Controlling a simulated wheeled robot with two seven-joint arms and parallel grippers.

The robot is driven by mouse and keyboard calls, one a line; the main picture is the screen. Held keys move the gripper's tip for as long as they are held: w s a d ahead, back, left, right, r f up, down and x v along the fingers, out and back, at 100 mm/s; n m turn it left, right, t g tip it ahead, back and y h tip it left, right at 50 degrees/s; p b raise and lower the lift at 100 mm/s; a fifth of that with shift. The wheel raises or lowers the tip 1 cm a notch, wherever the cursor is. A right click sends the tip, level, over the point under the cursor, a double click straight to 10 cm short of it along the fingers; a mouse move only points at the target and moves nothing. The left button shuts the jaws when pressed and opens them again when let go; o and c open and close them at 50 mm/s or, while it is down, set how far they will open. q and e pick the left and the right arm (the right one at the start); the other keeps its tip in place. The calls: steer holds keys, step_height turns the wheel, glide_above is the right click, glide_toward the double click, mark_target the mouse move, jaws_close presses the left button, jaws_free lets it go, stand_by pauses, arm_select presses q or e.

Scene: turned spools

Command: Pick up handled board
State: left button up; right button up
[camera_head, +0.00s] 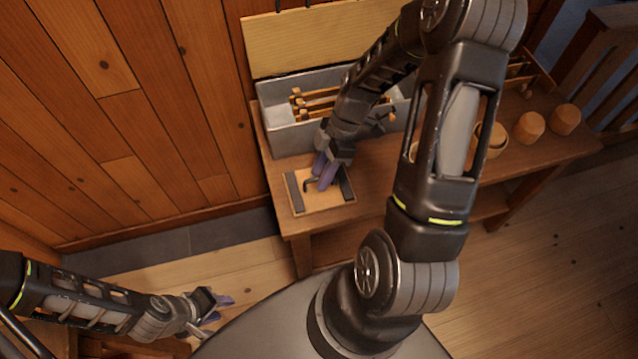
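The handled board (322,202) is a small flat wooden board with dark strips along two sides and a dark handle (309,184) on top. It lies on the left end of the wooden bench. My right gripper (324,182) points down over the board, its purple fingers at the handle. Whether the fingers are closed on the handle cannot be made out. My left gripper (222,309) is at the lower left, well away from the board, with its purple fingers apart and nothing between them.
A grey metal bin (287,134) holding wooden pieces stands on the bench (375,183) behind the board. My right arm hides part of the bench. A plank wall (150,110) is at the left.

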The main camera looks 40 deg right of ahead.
steer(key=shift+x, duration=0.95)
jaws_close()
stand_by(1.1)
